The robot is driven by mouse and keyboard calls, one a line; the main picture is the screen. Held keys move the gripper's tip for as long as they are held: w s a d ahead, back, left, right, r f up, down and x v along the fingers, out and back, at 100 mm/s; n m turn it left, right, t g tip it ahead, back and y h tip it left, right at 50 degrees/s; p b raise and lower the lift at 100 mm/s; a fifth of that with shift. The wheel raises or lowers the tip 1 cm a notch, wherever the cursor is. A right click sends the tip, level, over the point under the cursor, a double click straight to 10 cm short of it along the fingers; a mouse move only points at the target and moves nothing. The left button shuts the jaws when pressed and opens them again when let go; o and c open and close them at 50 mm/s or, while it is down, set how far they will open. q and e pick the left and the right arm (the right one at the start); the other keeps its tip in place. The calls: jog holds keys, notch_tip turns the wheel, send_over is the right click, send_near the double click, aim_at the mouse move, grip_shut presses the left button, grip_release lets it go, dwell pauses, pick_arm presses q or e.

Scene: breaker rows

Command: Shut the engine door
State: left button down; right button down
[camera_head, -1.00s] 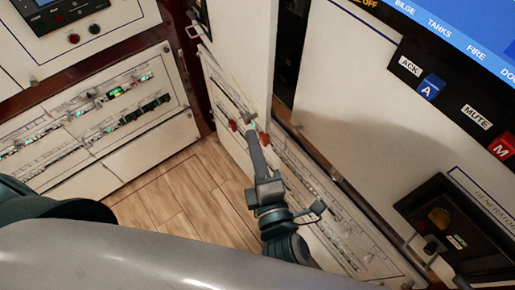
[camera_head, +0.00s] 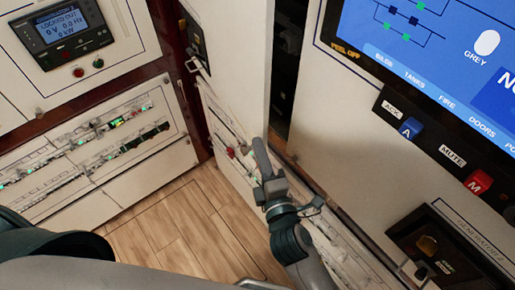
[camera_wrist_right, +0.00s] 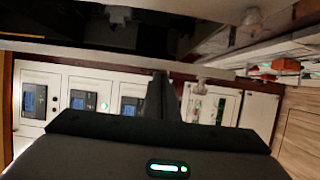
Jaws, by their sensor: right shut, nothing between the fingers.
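A tall white door panel (camera_head: 238,75) stands in the middle of the head view; I take it to be the engine door, but no label on it can be read. A dark gap (camera_head: 286,75) runs along its right edge, with shadowed fittings inside, so it stands ajar. My right gripper (camera_head: 260,147) is shut and empty, close to the lower right edge of the door; whether it touches cannot be told. In the right wrist view its dark fingers (camera_wrist_right: 160,95) are together, below a pale horizontal edge. My left gripper is out of view.
A breaker panel (camera_head: 90,140) with green lights and a controller (camera_head: 65,35) fill the left wall. A blue screen (camera_head: 430,60) and ACK and MUTE buttons (camera_head: 410,128) are at right. A generator unit (camera_head: 440,245) sits lower right. Wooden floor (camera_head: 170,225) is clear.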

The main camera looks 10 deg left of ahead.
jog(key=w+d+p, duration=0.1)
jog(key=w+d, duration=0.2)
jog(key=d, duration=0.1)
jog(key=shift+w, duration=0.35)
jog(key=shift+s+a, duration=0.1)
jog(key=shift+a, duration=0.05)
jog(key=shift+p, duration=0.3)
